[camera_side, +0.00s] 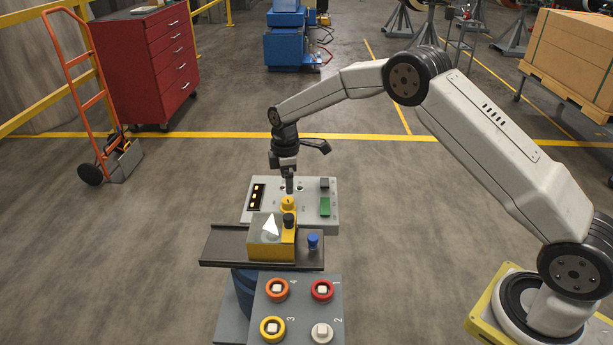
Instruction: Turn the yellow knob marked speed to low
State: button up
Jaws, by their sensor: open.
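A grey control panel (324,214) stands in the middle. A small yellow knob (288,203) shows near its front edge; the marking "speed" is too small to read, and so is its setting. My gripper (288,189) points down right over this knob. Its fingertips are at or just above the knob's top; I cannot tell whether they touch it. The jaws are open, though they look narrow from here. The lower part of the knob is partly hidden by the yellow box in front.
A yellow box (260,250) with a white cone and a black knob (289,220) stands on a dark shelf (225,246) close in front. A blue knob (313,241) is beside it. A grey panel (299,308) with numbered ringed buttons is nearest. A green block (325,206) lies right.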

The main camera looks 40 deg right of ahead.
aim_at(288, 199)
jog(key=shift+f, duration=3.35)
grip_shut()
